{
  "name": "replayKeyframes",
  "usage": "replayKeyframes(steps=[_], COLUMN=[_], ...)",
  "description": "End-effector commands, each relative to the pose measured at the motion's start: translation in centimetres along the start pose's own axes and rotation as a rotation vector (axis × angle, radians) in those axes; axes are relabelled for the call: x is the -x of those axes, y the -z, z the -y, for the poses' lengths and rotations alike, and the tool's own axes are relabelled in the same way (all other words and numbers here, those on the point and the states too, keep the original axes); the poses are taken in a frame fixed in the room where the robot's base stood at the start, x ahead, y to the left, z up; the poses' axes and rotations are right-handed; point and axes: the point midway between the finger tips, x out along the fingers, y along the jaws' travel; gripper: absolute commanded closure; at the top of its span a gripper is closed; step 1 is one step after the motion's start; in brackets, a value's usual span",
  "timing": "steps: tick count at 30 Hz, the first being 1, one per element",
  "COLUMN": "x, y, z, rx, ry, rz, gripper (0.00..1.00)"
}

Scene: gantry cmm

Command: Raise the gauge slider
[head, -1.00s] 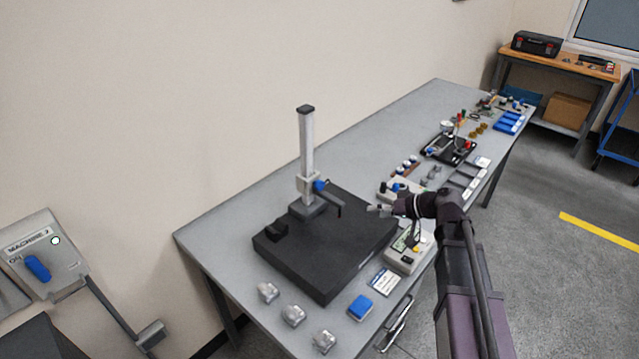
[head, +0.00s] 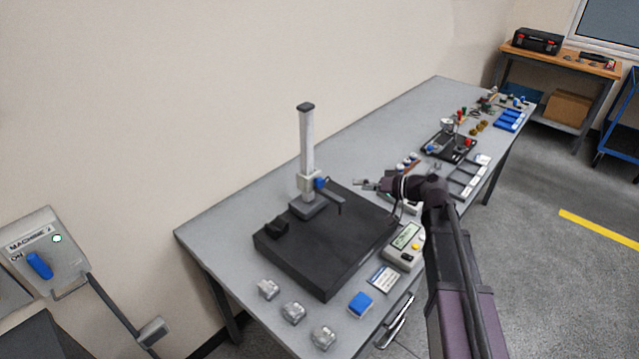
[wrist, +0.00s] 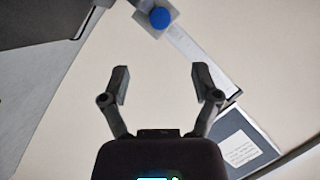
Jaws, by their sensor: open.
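The gauge slider (head: 309,184) is a pale block on the upright column (head: 306,140) of the height gauge, low down near its dark foot. A blue knob (head: 321,183) is on its side, and a thin dark arm reaches out to the right. In the wrist view the blue knob (wrist: 160,17) shows at the top, beyond the fingertips. My gripper (head: 362,184) is to the right of the slider, at about knob height in the picture, apart from it. Its two fingers (wrist: 160,80) are spread with nothing between them.
The gauge stands on a black surface plate (head: 330,265) on the grey bench. A readout box (head: 404,243), a blue block (head: 360,305) and several clear blocks (head: 293,313) are near the front edge. More small items crowd the bench behind my arm.

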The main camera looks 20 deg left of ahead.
Motion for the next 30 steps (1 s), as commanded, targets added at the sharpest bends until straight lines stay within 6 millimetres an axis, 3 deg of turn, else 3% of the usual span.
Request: replayKeyframes(steps=[8,24,30], x=[-2.9,-10.8,-12.5], y=[-0.1,-0.1,0.0], z=[-0.2,-0.2,-0.2], rx=[0.000,0.000,0.000], ry=[0.001,0.000,-0.001], rz=[0.001,0.001,0.000], gripper=[0.21,0.21,0.21])
